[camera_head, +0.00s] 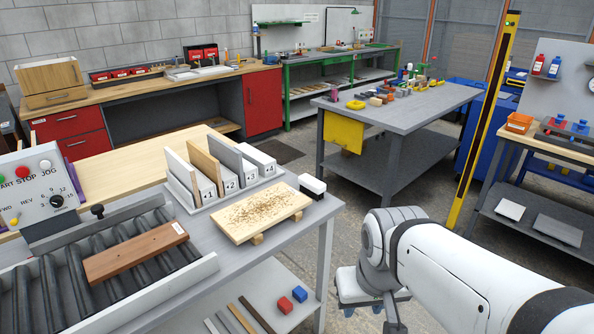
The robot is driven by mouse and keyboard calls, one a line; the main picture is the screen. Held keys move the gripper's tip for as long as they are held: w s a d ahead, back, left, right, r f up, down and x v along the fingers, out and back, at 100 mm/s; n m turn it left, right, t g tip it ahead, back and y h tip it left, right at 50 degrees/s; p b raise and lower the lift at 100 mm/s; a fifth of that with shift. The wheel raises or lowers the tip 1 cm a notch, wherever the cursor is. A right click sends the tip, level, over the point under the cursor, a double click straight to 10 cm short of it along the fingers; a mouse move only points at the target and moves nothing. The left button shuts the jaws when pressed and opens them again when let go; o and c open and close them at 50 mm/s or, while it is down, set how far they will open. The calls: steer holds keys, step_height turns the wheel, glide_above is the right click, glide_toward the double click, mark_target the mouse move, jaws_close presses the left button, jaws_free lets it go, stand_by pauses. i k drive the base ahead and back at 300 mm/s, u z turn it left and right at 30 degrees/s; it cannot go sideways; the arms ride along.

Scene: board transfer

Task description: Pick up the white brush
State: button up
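The white brush (312,184) has a white top and a dark lower part. It sits at the back right corner of the grey workbench, just beyond the wooden board with chips. My arm comes in from the lower right, and my gripper (370,304) hangs at its end, past the right edge of the bench. The gripper is apart from the brush, lower in the picture and to its right. The arm partly hides its fingers, so I cannot tell if they are open.
A pale board (262,212) covered with chips rests on wooden blocks beside the brush. A numbered rack (222,187) holds upright boards. A brown board (135,252) lies on the roller conveyor (60,292). A yellow post (484,120) stands at the right. Floor shows between the benches.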

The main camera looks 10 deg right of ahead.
mark_target(313, 187)
steer(key=u, duration=0.15)
steer(key=k, duration=0.85)
steer(key=z, duration=0.7)
steer(key=i, duration=1.65)
steer(key=u, duration=0.55)
steer(key=i, duration=0.9)
steer(key=u, duration=0.55)
steer(key=k, duration=0.9)
steer(key=u, duration=0.2)
steer(key=i, duration=0.6)
steer(key=z, duration=0.05)
